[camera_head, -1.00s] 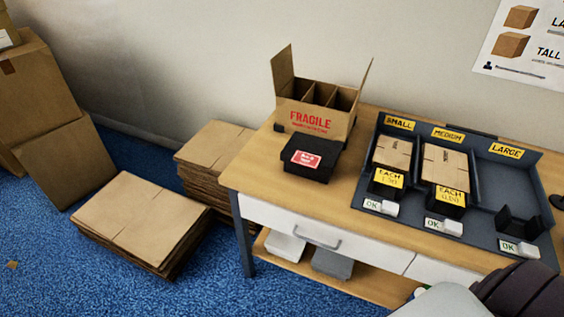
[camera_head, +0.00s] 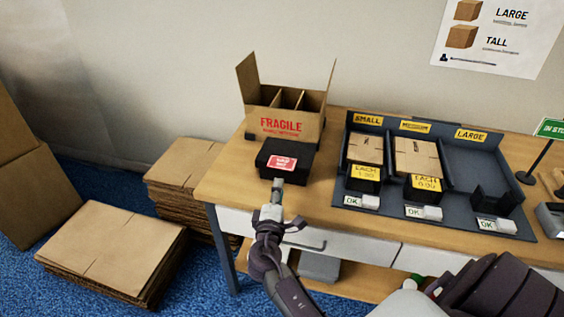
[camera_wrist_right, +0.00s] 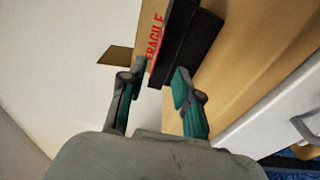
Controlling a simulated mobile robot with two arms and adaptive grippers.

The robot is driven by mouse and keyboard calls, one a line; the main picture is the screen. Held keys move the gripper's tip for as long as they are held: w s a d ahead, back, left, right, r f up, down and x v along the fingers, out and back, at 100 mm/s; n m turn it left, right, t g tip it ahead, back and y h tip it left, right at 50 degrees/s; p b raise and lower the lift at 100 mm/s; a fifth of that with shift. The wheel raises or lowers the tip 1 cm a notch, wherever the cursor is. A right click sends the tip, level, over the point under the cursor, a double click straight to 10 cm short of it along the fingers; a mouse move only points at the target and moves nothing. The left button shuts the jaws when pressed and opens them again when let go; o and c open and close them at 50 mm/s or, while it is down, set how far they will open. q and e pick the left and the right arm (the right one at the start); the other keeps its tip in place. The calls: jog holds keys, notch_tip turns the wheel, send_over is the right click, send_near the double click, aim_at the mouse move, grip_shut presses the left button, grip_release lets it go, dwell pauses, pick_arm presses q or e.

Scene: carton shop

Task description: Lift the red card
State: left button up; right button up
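The red card (camera_head: 282,162), with white lettering, lies on top of a black box (camera_head: 304,158) near the left end of the table. My right gripper (camera_head: 278,184) is just in front of the black box, at its near side below the card. In the right wrist view, my right gripper (camera_wrist_right: 160,72) has its two fingers apart with nothing seen between them. The black box (camera_wrist_right: 188,45) is just beyond the fingertips there. The red card cannot be made out in that view. My left gripper is not in view.
An open FRAGILE carton (camera_head: 285,118) with dividers stands right behind the black box. A grey tray (camera_head: 460,215) with flat cartons and OK labels lies to the right. Flat cardboard stacks (camera_head: 112,245) are on the floor at left. Bare tabletop (camera_head: 225,180) lies left of the box.

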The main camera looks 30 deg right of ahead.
aim_at(281, 171)
jog(key=x, duration=0.2)
jog(key=shift+w+d, duration=0.25)
jog(key=shift+w, duration=0.1)
jog(key=shift+w+d+r, duration=0.15)
jog(key=shift+w+d, duration=0.05)
jog(key=shift+w, duration=0.05)
jog(key=p+x, duration=0.1)
jog(key=x, duration=0.2)
jog(key=shift+w+d+r, duration=0.1)
jog(key=shift+w, duration=0.25)
jog(key=shift+w+d, duration=0.35)
grip_shut()
